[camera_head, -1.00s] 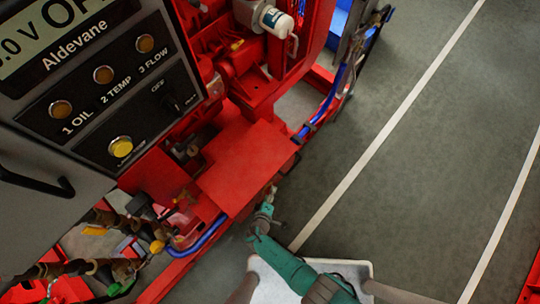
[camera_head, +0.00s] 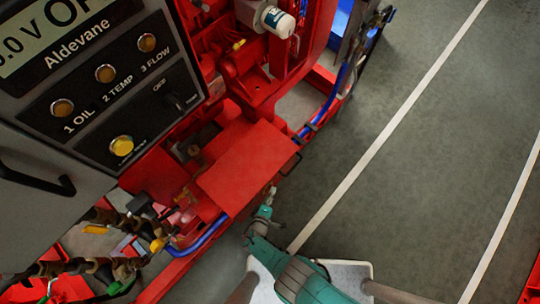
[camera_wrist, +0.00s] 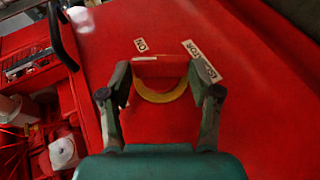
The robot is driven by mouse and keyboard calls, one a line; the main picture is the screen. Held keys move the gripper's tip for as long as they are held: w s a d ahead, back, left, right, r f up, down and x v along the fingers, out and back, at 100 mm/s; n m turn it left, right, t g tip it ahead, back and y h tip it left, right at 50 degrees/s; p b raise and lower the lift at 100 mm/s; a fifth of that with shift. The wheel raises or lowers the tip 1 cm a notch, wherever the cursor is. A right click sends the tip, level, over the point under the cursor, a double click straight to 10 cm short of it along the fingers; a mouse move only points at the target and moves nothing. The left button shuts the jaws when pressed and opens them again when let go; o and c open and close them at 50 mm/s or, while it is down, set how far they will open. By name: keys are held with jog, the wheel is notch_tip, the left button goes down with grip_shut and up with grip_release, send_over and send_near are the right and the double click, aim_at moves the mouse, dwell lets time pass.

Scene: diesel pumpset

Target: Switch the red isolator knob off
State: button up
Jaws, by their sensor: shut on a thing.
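In the wrist view the red isolator knob (camera_wrist: 160,67) sits between the two fingertips of my gripper (camera_wrist: 160,74), which is shut on it. A yellow curved band (camera_wrist: 160,96) shows just below the knob. A white ON label (camera_wrist: 141,45) lies above and left of the knob, and a partly hidden ISOLATOR label (camera_wrist: 203,62) lies to its right. In the head view my gripper (camera_head: 268,198) is at the lower front edge of the red machine; the knob is hidden there.
The red panel (camera_wrist: 240,60) fills much of the wrist view, with a black handle (camera_wrist: 62,35) at left. In the head view a grey control box (camera_head: 100,100) stands at upper left and a blue hose (camera_head: 203,237) runs left of my gripper. Open floor (camera_head: 420,170) lies right.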

jog(key=shift+d, duration=0.2)
jog(key=o, duration=1.1)
jog(key=shift+o, duration=0.2)
jog(key=shift+a+r, duration=0.1)
jog(key=shift+r, duration=0.05)
notch_tip(320, 180, up, 10)
dwell(0.5)
jog(key=shift+f, duration=0.2)
